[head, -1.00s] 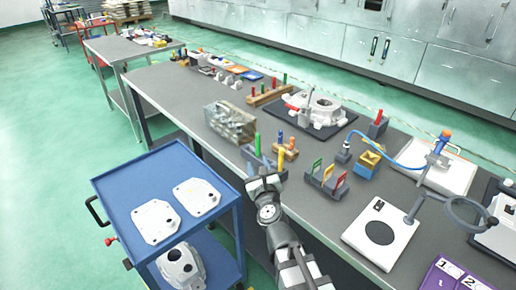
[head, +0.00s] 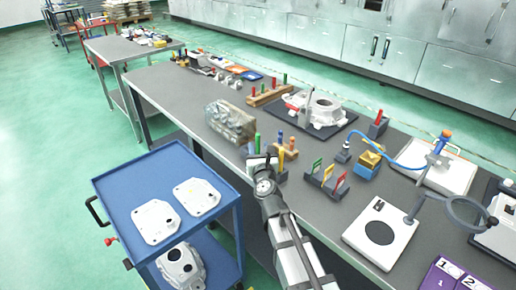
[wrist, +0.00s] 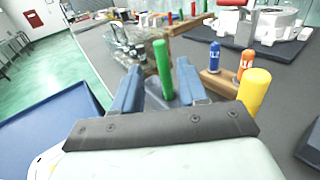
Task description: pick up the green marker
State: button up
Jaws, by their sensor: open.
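The green marker (wrist: 162,68) stands upright in the wrist view, between the two blue fingers of my open gripper (wrist: 158,72). I cannot tell whether either finger touches it. Its lower end meets a grey-blue holder (wrist: 183,99), partly hidden by my fingers. In the head view the green marker (head: 257,143) shows just beyond my gripper (head: 260,160), at the front edge of the workbench.
A wooden block with a blue marker (wrist: 214,56) and an orange marker (wrist: 246,63) stands close on the right, with a yellow marker (wrist: 254,92) nearer. A clear box of parts (head: 230,122) is on the left. A blue cart (head: 120,178) stands in front.

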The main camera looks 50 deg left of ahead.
aim_at(258, 139)
jog(key=shift+r+x, duration=0.2)
jog(key=shift+x, duration=1.2)
jog(key=shift+r+x, duration=0.2)
jog(key=shift+x, duration=1.2)
jog(key=shift+w, duration=0.1)
jog(key=shift+d, duration=0.1)
grip_shut()
